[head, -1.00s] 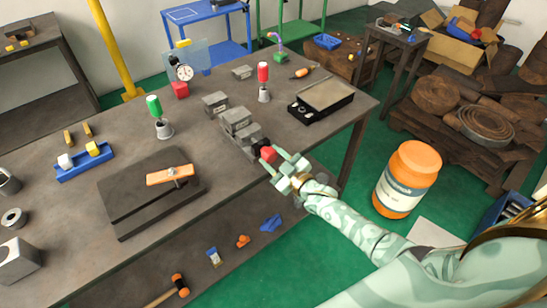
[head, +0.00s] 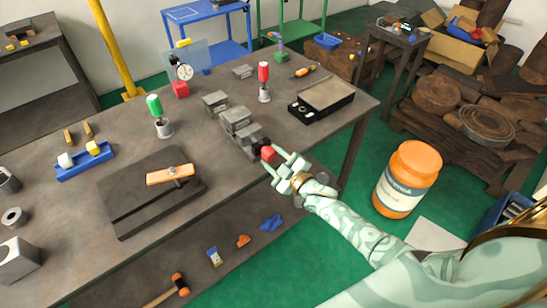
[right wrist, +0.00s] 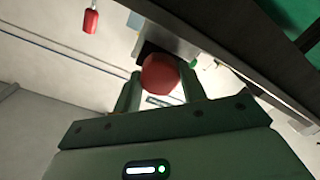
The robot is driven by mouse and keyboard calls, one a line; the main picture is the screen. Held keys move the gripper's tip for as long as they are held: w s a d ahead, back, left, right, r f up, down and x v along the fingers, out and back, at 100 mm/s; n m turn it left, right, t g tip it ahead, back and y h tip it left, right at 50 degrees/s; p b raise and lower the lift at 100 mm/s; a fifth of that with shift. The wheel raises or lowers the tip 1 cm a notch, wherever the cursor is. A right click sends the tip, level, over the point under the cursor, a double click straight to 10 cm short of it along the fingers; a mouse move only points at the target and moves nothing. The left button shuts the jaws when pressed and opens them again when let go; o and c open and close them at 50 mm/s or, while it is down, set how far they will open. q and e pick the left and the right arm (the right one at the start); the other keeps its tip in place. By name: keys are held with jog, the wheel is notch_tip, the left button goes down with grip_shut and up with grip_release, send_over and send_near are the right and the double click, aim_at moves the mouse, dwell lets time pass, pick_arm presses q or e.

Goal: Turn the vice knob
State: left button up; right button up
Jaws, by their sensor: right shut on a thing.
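The grey vice (head: 238,126) sits near the table's right-hand edge. Its red knob (head: 268,154) faces that edge on a dark block. My right gripper (head: 271,160) is at the table edge with its fingers on either side of the knob, shut on it. In the right wrist view the knob (right wrist: 160,74) sits between the two green fingertips (right wrist: 160,85), against the grey and dark vice body (right wrist: 168,42). The fingers partly cover its sides. My left gripper is not in view.
A red-handled tool (head: 263,80) stands behind the vice and a black tray (head: 322,98) lies to the right. A dark plate (head: 135,205) with an orange bar (head: 170,174) is at left. Below the table is a shelf; an orange-lidded tub (head: 408,180) stands on the floor.

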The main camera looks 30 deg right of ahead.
jog(key=o, duration=1)
jog(key=shift+f, duration=0.1)
jog(key=p+v, duration=0.2)
jog(key=v, duration=1.4)
jog(key=shift+s+d, duration=0.1)
jog(key=shift+s, duration=0.05)
